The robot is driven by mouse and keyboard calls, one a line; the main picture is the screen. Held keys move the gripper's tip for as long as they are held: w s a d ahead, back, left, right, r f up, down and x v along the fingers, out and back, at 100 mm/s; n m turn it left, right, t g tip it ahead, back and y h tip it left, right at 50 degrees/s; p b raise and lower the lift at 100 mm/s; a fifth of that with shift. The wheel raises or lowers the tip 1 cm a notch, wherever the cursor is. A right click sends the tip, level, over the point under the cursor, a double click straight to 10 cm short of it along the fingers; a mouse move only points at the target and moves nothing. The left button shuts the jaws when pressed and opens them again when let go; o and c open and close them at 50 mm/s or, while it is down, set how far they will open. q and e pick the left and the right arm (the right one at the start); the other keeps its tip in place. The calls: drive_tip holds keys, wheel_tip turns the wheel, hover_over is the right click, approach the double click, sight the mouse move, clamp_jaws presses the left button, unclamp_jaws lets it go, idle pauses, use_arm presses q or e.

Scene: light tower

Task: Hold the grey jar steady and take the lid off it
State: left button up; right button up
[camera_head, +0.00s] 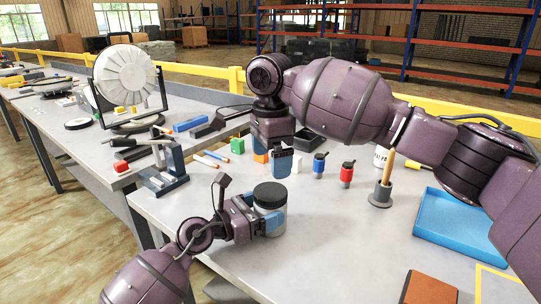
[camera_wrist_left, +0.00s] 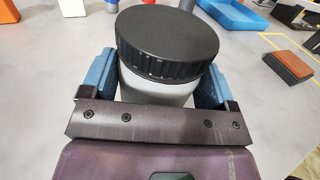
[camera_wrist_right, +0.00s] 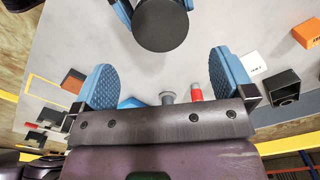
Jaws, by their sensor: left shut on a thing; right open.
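The grey jar (camera_head: 270,209) stands on the near table with its black lid (camera_head: 270,194) seated on top. In the left wrist view the jar (camera_wrist_left: 155,90) is upright between two blue fingers, under the wide ribbed lid (camera_wrist_left: 167,42). My left gripper (camera_head: 268,222) is shut on the jar's body, below the lid. My right gripper (camera_head: 282,163) is open and empty, behind the jar in the head view, fingers pointing down. In the right wrist view the lid (camera_wrist_right: 160,28) shows beyond the open fingers, near the top edge, not between them.
A blue tray (camera_head: 460,228) and a brown block (camera_head: 429,290) lie to the right. The table right of the jar is clear.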

sight(270, 191)
drive_tip(key=m, duration=0.2)
drive_tip(key=shift+f+m, duration=0.1)
drive_tip(key=shift+m, duration=0.3)
drive_tip(key=shift+f, duration=3.95)
